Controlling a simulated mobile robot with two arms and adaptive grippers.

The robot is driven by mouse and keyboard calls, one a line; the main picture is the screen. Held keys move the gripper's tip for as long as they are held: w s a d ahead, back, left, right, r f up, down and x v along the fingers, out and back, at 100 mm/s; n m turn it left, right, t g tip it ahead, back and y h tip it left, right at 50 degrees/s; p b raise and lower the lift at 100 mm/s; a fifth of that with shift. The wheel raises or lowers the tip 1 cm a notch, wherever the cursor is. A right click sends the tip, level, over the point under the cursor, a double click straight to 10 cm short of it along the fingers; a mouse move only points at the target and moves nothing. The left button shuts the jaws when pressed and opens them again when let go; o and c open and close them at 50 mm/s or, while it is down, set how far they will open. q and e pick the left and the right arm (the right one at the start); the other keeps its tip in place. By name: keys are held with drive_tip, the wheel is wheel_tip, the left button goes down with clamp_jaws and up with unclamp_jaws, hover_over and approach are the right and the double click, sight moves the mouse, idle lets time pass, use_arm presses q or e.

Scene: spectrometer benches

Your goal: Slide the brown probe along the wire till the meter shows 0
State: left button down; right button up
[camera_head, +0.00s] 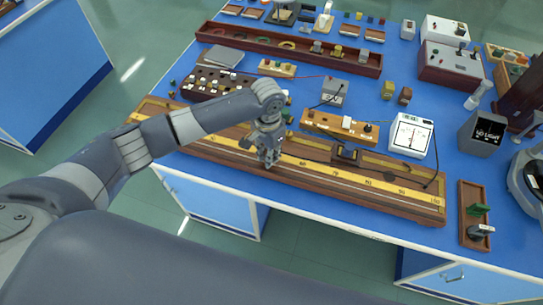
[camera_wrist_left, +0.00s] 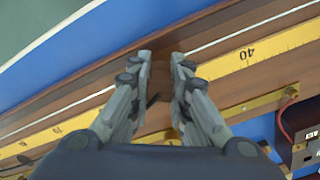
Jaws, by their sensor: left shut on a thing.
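My left gripper (camera_head: 268,160) is at the long wooden wire board (camera_head: 395,204), left of its middle. In the left wrist view its fingers (camera_wrist_left: 161,58) point down at the board and are shut on the brown probe (camera_wrist_left: 157,112), which shows between them. The head view hides the probe behind the gripper. The pale wire (camera_wrist_left: 245,31) runs along the board beside the yellow scale, near the 40 mark. The white meter (camera_head: 411,135) stands behind the board's right part; its needle is too small to read. My right gripper is not in view.
A wooden strip with terminals (camera_head: 338,126) and a grey box (camera_head: 335,91) stand behind the board. A small wooden tray (camera_head: 473,240) lies at its right end. A dark lead drops from the meter to the board. The bench's front edge is close to the board.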

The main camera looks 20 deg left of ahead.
sight(306, 175)
use_arm(q)
drive_tip(key=shift+d+f+b, duration=0.1)
drive_tip(key=shift+f+b, duration=0.35)
drive_tip(key=shift+b, duration=0.25)
drive_tip(key=shift+d, duration=0.15)
drive_tip(key=shift+s+d+p, duration=0.1)
drive_tip(key=shift+d+p, duration=0.7)
drive_tip(key=shift+d, duration=1.4)
drive_tip(key=shift+s+d+p, duration=0.1)
drive_tip(key=shift+d+p, duration=0.3)
drive_tip(key=shift+d, duration=3.1)
drive_tip(key=shift+d, duration=0.1)
drive_tip(key=shift+s+f, duration=0.1)
drive_tip(key=shift+f, duration=0.05)
